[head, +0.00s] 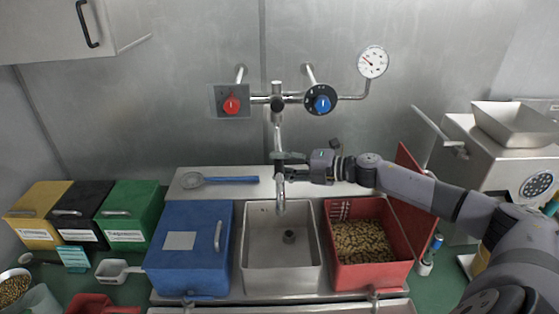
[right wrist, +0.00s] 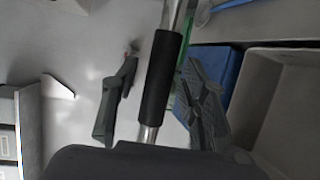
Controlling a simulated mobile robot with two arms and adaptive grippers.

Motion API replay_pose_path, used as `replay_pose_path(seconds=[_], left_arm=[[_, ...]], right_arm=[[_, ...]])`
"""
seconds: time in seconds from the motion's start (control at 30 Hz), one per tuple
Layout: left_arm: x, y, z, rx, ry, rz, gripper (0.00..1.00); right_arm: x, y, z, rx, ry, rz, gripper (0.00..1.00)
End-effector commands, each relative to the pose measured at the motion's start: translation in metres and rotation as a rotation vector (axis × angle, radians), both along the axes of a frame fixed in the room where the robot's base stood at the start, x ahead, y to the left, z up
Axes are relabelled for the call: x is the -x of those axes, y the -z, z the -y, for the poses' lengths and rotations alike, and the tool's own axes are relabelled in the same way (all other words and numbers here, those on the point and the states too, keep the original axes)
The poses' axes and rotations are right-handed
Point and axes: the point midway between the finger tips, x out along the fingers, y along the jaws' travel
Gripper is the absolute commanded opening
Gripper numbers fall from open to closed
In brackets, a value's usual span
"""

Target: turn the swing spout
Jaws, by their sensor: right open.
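The chrome swing spout (head: 281,198) hangs down from the wall mixer, with its mouth over the back part of the steel sink (head: 252,255). My right gripper (head: 279,164) reaches in from the right at the spout's middle. In the right wrist view the spout's black sleeve (right wrist: 162,85) lies between the two spread fingers of the right gripper (right wrist: 160,62). Gaps show on both sides of the sleeve, so the gripper is open around it. In the head view the gripper hides part of the spout. My left gripper is not in view.
A red knob (head: 231,105) and a blue knob (head: 322,104) flank the mixer, with a gauge (head: 373,62) above right. A closed blue bin (head: 189,245) stands left of the sink, an open red bin of beans (head: 340,283) right. A skimmer (head: 232,180) lies behind.

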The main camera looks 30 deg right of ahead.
Motion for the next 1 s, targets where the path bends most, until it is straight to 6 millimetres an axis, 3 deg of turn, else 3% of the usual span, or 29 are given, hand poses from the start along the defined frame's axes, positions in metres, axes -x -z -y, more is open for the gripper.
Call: replay_pose_path(seconds=[0.43,1.0], left_arm=[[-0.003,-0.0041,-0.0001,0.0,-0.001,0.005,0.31],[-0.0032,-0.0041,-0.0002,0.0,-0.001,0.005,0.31]], right_arm=[[-0.0064,0.0017,-0.0055,0.001,-0.002,-0.001,0.4],[-0.0062,0.0017,-0.0053,0.001,-0.001,0.0,0.02]])
